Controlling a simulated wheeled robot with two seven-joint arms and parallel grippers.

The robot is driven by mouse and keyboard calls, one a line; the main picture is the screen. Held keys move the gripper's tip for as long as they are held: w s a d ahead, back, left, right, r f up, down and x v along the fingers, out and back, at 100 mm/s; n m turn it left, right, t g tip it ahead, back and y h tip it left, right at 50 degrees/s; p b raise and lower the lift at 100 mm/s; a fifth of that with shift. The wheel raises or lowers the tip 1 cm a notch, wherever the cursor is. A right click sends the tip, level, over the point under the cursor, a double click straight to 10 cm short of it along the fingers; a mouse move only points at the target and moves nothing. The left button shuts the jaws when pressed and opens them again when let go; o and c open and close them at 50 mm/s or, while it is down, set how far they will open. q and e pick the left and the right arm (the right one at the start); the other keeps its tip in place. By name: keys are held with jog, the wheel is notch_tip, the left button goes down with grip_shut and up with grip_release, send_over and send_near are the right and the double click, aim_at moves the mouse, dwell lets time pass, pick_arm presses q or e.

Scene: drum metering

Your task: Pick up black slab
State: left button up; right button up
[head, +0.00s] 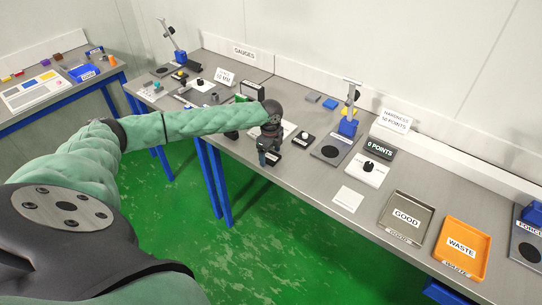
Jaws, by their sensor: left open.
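My left arm reaches across from the left, and my left gripper (268,158) points down over the front edge area of the grey bench (300,185). Its jaws are open. I cannot clearly pick out the black slab; the gripper and forearm cover part of the bench, and dark things near the jaws are too small to tell apart. A dark plate with a white label (331,152) lies to the right of the gripper, under a blue stand (348,127). My right gripper is not in view.
A grey GOOD tray (427,209) and an orange WASTE tray (485,250) stand at the right. A white square pad (348,199) lies nearer. A white block with a black knob (367,172) and a hardness sign (395,121) stand behind it. Another bench (50,115) is at far left.

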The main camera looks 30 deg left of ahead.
pick_arm(q)
jog(key=shift+f, duration=0.2)
jog(key=c, duration=1.1)
jog(key=shift+r, duration=0.15)
